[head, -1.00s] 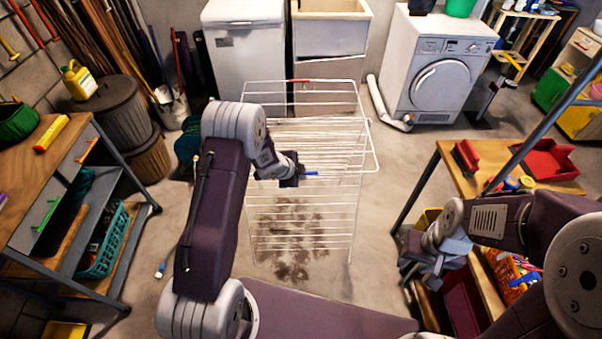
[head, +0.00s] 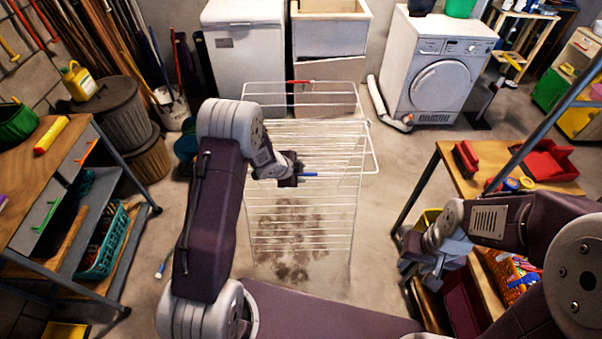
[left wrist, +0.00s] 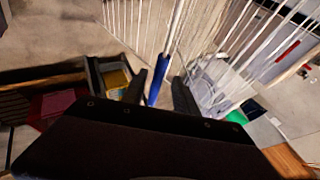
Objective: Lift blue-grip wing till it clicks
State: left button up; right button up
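A white wire drying rack (head: 300,222) stands on the floor in the middle of the head view. The blue grip (head: 310,174) is on a wire of the rack's near wing, right beside my left gripper (head: 292,172). In the left wrist view the blue grip (left wrist: 158,84) lies between the two dark fingers of my left gripper (left wrist: 160,90), closer to the left finger. A gap shows between the fingers, so they look open around it. My right gripper (head: 438,262) hangs at the right, away from the rack, by the workbench; its fingers are unclear.
A red grip (head: 300,81) marks the rack's far edge. A washing machine (head: 437,72) and a white cabinet (head: 245,62) stand behind. A workbench (head: 455,168) is on the right and a shelved bench (head: 75,150) on the left. Floor around the rack is mostly clear.

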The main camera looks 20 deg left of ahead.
pick_arm(q)
jog(key=v, duration=0.8)
jog(key=shift+p, duration=0.3)
jog(key=shift+s+r, duration=0.1)
jog(key=s+d+r+n+t+y, duration=0.1)
jog(key=s+r+n+y, duration=0.2)
jog(key=r, duration=0.7)
jog(key=s+f+n+g, duration=0.2)
jog(key=s+n, duration=0.4)
jog(key=s, duration=0.4)
jog(key=s+f+n+g, duration=0.3)
jog(key=s+n+g, duration=0.2)
jog(key=s, duration=0.5)
jog(key=n, duration=0.2)
jog(key=shift+n, duration=0.3)
